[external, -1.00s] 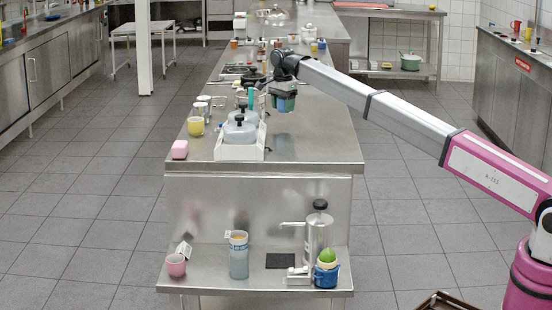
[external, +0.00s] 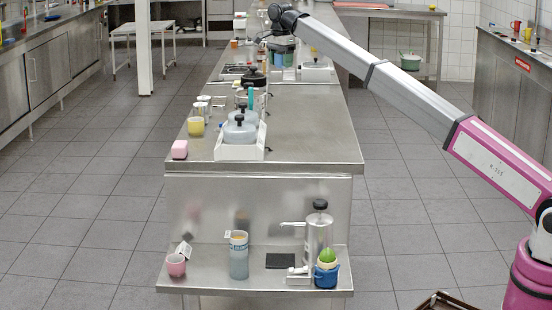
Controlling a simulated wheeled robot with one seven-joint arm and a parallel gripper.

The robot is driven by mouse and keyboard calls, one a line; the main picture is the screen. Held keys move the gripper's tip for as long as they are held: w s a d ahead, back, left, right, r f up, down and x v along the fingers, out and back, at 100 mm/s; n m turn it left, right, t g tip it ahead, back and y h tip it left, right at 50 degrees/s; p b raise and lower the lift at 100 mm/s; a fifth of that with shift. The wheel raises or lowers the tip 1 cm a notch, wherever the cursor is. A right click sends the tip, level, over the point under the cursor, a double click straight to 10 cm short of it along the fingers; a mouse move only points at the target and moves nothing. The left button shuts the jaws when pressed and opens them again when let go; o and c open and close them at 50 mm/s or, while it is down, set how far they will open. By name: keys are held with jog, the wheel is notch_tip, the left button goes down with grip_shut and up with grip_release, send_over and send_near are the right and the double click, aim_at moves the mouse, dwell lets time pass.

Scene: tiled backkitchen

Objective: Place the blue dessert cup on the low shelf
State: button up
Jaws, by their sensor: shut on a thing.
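My gripper (external: 282,45) is in the external view, high over the far part of the long steel counter. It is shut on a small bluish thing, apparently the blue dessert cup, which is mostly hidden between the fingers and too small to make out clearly. The low shelf (external: 208,283) is the steel ledge at the near end of the counter, well below my gripper and closer to the camera.
On the low shelf stand a pink cup (external: 176,265), a blue-grey tumbler (external: 239,258), a dark flat mat (external: 280,261), a steel dispenser (external: 318,235) and a blue pot (external: 326,278) with a green top. A white tray with bottles (external: 240,152) stands on the counter above.

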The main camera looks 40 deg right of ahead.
jog(key=s+a+n, duration=0.2)
jog(key=s+a, duration=0.6)
jog(key=a, duration=0.7)
jog(key=s+a+n, duration=0.2)
jog(key=s+a, duration=0.5)
jog(key=a, duration=0.9)
jog(key=s+a+n, duration=0.2)
jog(key=s+a, duration=0.6)
jog(key=a, duration=0.7)
jog(key=s+a+n, duration=0.3)
jog(key=s+a, duration=1)
jog(key=a, duration=0.1)
send_over(206, 276)
notch_tip(206, 276, down, 45)
jog(key=shift+f, duration=2)
jog(key=shift+f, duration=0.15)
jog(key=o, duration=1)
jog(key=shift+o, duration=0.2)
